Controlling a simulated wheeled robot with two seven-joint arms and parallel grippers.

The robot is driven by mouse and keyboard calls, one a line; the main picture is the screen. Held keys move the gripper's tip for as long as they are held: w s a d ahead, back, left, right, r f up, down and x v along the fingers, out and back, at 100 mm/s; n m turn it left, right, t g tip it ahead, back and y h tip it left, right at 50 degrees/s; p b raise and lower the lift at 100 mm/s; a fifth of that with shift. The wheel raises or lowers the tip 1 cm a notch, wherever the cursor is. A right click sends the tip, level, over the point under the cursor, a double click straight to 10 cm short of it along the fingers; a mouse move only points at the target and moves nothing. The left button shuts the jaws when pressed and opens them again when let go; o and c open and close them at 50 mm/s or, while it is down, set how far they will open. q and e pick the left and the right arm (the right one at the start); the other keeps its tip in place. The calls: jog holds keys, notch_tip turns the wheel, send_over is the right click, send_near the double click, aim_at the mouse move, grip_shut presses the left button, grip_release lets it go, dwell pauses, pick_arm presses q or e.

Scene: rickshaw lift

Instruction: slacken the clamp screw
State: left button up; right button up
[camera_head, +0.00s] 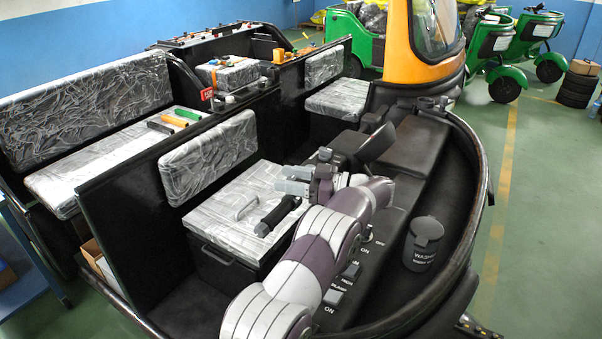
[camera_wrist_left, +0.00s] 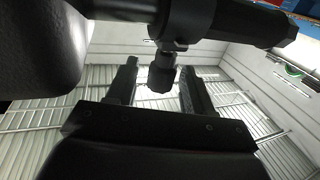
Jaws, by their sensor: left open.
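The clamp screw (camera_wrist_left: 162,72) shows in the left wrist view as a dark knob under a black collar (camera_wrist_left: 184,22) on a dark bar with a thicker grip (camera_wrist_left: 262,22). My left gripper (camera_wrist_left: 160,88) is open, with one finger on each side of the knob in that view. Gaps show beside the knob, and I cannot tell its exact depth between the fingers. In the head view my left gripper (camera_head: 284,180) is beside a black handle (camera_head: 280,213) above a grey-lidded box. The screw cannot be made out there. My right gripper is not in view.
The black box (camera_head: 230,215) has a wrapped grey lid with a handle. A black partition with padded backrests (camera_head: 208,155) stands to the left.

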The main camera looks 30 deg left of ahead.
aim_at(293, 179)
pick_arm(q)
jog(key=r, duration=0.3)
jog(key=r+b, duration=0.1)
jog(key=shift+d+r, duration=0.15)
jog(key=shift+d, duration=0.25)
jog(key=d+r+p, duration=0.6)
jog(key=d+p, duration=0.4)
jog(key=p, duration=0.6)
jog(key=shift+d+r, duration=0.25)
jog(key=shift+d, duration=0.15)
